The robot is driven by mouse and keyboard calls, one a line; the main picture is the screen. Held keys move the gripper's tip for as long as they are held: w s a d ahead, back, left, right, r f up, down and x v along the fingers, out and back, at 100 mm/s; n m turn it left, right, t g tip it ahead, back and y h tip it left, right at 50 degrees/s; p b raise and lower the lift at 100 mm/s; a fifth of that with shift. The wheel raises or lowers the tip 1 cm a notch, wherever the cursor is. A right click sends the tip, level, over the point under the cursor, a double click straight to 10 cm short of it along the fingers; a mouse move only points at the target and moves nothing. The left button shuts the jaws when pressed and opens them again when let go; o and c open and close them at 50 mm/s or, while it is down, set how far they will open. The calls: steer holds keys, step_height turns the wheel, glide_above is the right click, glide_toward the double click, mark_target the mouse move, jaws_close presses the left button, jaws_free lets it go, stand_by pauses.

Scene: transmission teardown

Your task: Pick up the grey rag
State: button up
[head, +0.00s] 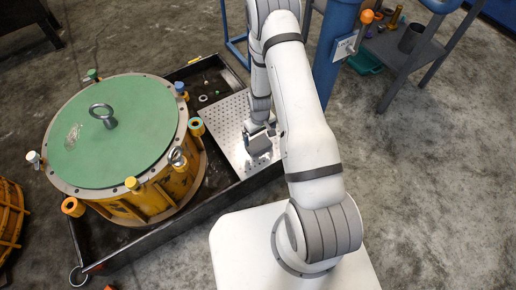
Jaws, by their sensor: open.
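My gripper (259,146) is low over the perforated light metal plate (230,133), at the right of the big yellow housing. The gripper is open, but its fingertips are small and partly hidden by my arm. A small dark grey shape shows at the gripper's end. I cannot tell whether it is the grey rag or part of the gripper itself. No grey rag shows clearly anywhere else in the head view.
The yellow housing (150,203) with a green lid (115,128) and lifting eye stands in a black tray (133,258). Small parts lie behind the plate. A blue post (333,50) and grey cart (398,45) stand at the upper right. The floor at right is clear.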

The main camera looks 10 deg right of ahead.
steer(key=f+b, duration=0.1)
steer(key=f, duration=0.2)
steer(key=f+b, duration=0.2)
steer(key=f, duration=0.1)
steer(key=shift+w+a+f, duration=0.1)
steer(key=shift+a+f, duration=0.1)
steer(key=shift+f, duration=0.15)
steer(key=shift+r, duration=0.1)
steer(key=c, duration=0.8)
steer(key=shift+o, duration=0.2)
step_height(320, 180, up, 10)
steer(key=p, duration=0.4)
step_height(320, 180, up, 44)
steer(key=m+p, duration=0.4)
steer(key=p, duration=2.4)
glide_above(259, 144)
steer(key=shift+w+r, duration=0.1)
steer(key=shift+r, duration=0.05)
